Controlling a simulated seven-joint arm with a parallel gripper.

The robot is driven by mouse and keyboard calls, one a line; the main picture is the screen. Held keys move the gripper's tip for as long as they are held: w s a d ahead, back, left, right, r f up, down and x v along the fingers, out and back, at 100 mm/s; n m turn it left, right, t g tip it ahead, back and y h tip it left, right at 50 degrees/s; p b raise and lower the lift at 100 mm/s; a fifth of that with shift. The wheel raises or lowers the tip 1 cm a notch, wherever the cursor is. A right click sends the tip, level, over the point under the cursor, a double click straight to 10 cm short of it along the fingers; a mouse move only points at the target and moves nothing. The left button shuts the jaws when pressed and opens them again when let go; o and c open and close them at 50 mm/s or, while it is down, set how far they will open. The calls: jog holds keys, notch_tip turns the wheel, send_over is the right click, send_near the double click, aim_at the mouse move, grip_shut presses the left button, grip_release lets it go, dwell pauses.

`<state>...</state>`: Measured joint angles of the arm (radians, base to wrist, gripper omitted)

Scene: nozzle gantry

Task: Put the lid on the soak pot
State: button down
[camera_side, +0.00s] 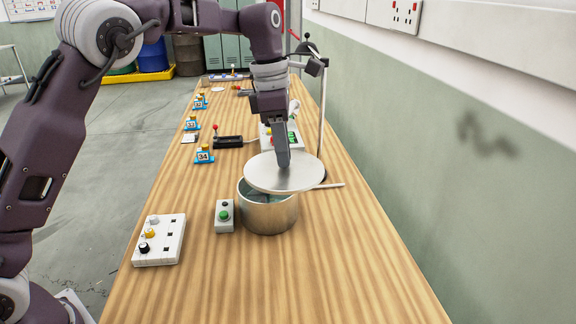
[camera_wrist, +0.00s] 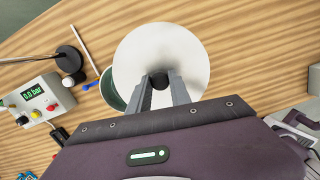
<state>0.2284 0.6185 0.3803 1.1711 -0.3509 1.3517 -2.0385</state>
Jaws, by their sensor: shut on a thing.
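The lid (camera_side: 296,179) is a pale round metal disc. In the side view it is over the soak pot (camera_side: 268,215), set off to the right, so the pot's left part of the opening shows. My gripper (camera_side: 284,163) is shut on the lid's black knob, which shows between the fingers in the wrist view (camera_wrist: 158,80). The wrist view shows the lid (camera_wrist: 140,50) covering most of the pot (camera_wrist: 108,88), with part of the pot's opening visible at the lid's left. Whether the lid touches the pot's rim I cannot tell.
A green-button box (camera_side: 224,215) stands just left of the pot, and a white switch panel (camera_side: 160,240) lies further left. A pressure display box (camera_wrist: 40,100) and a stand with a post (camera_side: 322,120) are behind the pot. The front right tabletop is clear.

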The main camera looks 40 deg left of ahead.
jog(key=w+a+n+y, duration=0.1)
jog(key=w+a+n, duration=0.55)
jog(key=a, duration=0.35)
jog(key=shift+n+t, duration=0.25)
jog(key=shift+t, duration=0.15)
jog(key=shift+a+f, duration=0.15)
jog(key=shift+f, duration=5.65)
jog(key=shift+f, duration=0.15)
jog(key=c, duration=0.6)
grip_release()
jog(key=shift+s+r, duration=0.1)
jog(key=shift+r, duration=3.4)
